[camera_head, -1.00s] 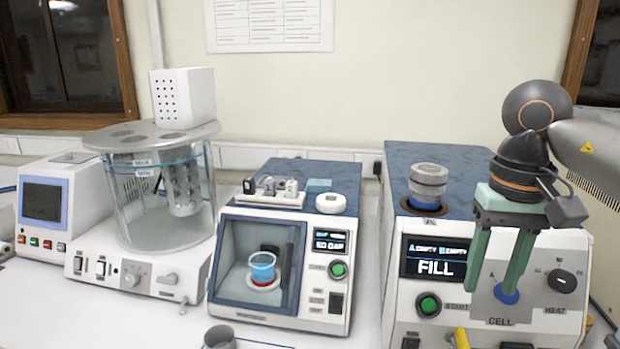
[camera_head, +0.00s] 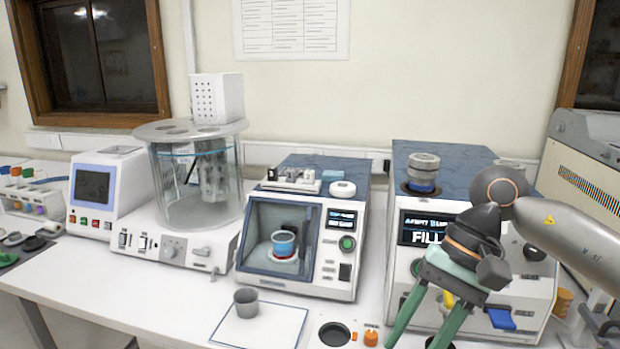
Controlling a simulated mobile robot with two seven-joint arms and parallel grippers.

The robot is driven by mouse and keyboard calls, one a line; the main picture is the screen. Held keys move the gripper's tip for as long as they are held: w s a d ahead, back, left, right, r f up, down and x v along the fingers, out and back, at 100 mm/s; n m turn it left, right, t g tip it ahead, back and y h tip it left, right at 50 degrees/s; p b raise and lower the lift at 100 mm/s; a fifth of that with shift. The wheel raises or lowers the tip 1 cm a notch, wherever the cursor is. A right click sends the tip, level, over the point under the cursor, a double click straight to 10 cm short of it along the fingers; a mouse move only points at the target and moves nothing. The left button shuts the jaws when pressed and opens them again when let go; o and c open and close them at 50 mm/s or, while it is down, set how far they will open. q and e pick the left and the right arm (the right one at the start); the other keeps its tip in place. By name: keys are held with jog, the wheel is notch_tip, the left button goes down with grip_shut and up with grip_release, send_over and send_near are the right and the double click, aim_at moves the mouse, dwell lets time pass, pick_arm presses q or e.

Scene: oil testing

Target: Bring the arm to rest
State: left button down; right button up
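My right arm comes in from the right, and its gripper (camera_head: 416,338) hangs in front of the FILL machine (camera_head: 425,275). Its two green fingers are spread apart with nothing seen between them, and the tips reach the lower edge of the view. The blue lever (camera_head: 502,318) on the machine's front is to the right of the fingers, apart from them. My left arm and gripper are not in view.
A grey cup (camera_head: 246,303) stands on a white mat (camera_head: 268,333) at the bench front. A dark round recess (camera_head: 334,334) and an orange knob (camera_head: 371,338) lie left of the fingers. A box-shaped tester (camera_head: 345,280) and a glass bath (camera_head: 190,195) stand behind. Open bench lies front left.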

jog(key=s+a+r+m+t+y, duration=0.1)
jog(key=a+m+t+y, duration=0.1)
jog(key=a+m+y, duration=1.65)
jog(key=w+d+f+m+t+h, duration=0.2)
jog(key=d+f+m+t+h, duration=0.35)
jog(key=m, duration=0.65)
jog(key=w+d+f+m+t+h, duration=0.2)
jog(key=d+f+m+t+h, duration=0.15)
jog(key=f+m+t, duration=0.55)
jog(key=w+d+f+m+t+h, duration=0.1)
jog(key=d+f+m+t+h, duration=0.35)
jog(key=m, duration=0.95)
jog(key=s+d+f+m+g+h, duration=0.4)
jog(key=s+f+m, duration=0.2)
jog(key=f, duration=0.5)
jog(key=s+d+f+m+g+h, duration=0.3)
jog(key=s+d+f+m+g, duration=0.1)
jog(key=s+f, duration=0.6)
jog(key=shift+s+d+f+m+g+h+p, duration=0.15)
jog(key=shift+s+f+m+g+h+p, duration=0.4)
jog(key=shift+m, duration=0.7)
